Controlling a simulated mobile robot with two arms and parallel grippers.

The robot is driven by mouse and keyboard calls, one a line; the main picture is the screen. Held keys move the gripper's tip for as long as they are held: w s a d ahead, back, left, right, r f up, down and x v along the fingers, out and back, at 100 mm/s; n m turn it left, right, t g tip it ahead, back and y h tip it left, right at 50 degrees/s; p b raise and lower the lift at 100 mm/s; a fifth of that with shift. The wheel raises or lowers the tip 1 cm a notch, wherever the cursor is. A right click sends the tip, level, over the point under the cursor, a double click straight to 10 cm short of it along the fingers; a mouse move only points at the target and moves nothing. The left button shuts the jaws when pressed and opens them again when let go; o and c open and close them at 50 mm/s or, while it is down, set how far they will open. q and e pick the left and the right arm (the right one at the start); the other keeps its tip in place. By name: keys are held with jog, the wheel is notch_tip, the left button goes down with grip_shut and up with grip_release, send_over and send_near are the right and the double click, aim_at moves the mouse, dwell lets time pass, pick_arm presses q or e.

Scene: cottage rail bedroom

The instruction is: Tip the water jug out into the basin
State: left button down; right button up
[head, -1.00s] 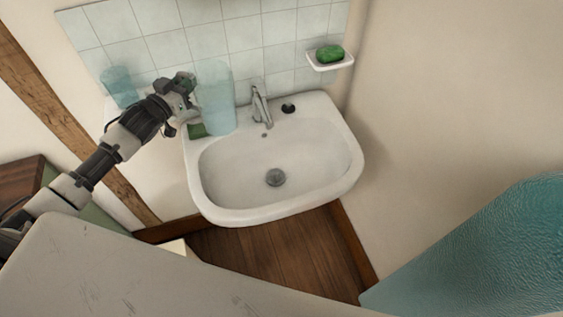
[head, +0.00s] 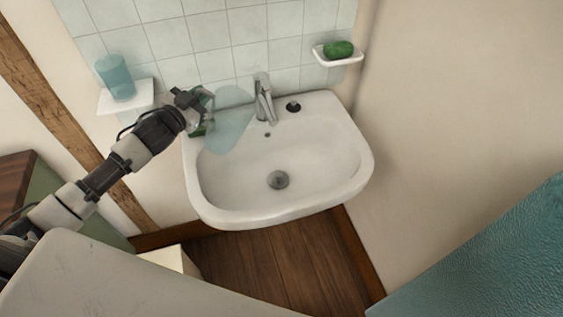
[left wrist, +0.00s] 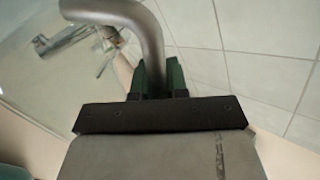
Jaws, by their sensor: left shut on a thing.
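The water jug (head: 230,130) is clear pale blue and tilted over the back left part of the white basin (head: 215,205). My left gripper (head: 203,112) is at the jug's left side. In the left wrist view the green fingers (left wrist: 158,78) are shut on the jug's grey tubular handle (left wrist: 148,35). The jug's clear body fills the left of that view, with the tap seen through it. I cannot make out water in the jug or a stream from it. My right gripper is not in view.
The chrome tap (head: 263,98) stands close to the right of the jug. A blue tumbler (head: 117,78) stands on a small white shelf (head: 140,95) at left. A green soap (head: 338,49) sits in a wall dish (head: 350,61). The basin around the drain (head: 278,180) is clear.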

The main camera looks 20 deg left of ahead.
aim_at(225, 91)
pick_arm(q)
jog(key=shift+w+d+r+m, duration=0.1)
jog(key=shift+d+r+m, duration=0.4)
jog(key=shift+d+m, duration=0.1)
jog(key=shift+d+r+m+p, duration=0.2)
jog(key=shift+d+r+m, duration=0.05)
jog(key=shift+d+m, duration=0.25)
jog(key=shift+d+r+m+p, duration=0.2)
jog(key=shift+d+m, duration=0.2)
jog(key=shift+d, duration=0.1)
jog(key=shift+d+r+m+g+y+p, duration=0.15)
jog(key=shift+d+r+m+y+p, duration=0.15)
jog(key=shift+d+m+p, duration=0.3)
jog(key=shift+d+r+m+g+y+p, duration=0.15)
jog(key=shift+d+r+m+y+p, duration=0.15)
jog(key=shift+m, duration=0.5)
jog(key=shift+d+f, duration=0.2)
jog(key=shift+f, duration=0.05)
jog(key=shift+d+f+m, duration=0.4)
jog(key=shift+d+m, duration=0.1)
jog(key=shift+m, duration=0.2)
jog(key=shift+d+r, duration=0.1)
jog(key=shift+r, duration=0.15)
jog(key=shift+d+r+p, duration=0.15)
jog(key=shift+d+p, duration=0.05)
jog(key=shift+p, duration=0.2)
jog(key=shift+d+r+m+y+p, duration=0.3)
jog(key=shift+d+r+m+p, duration=0.2)
jog(key=shift+m+p, duration=0.3)
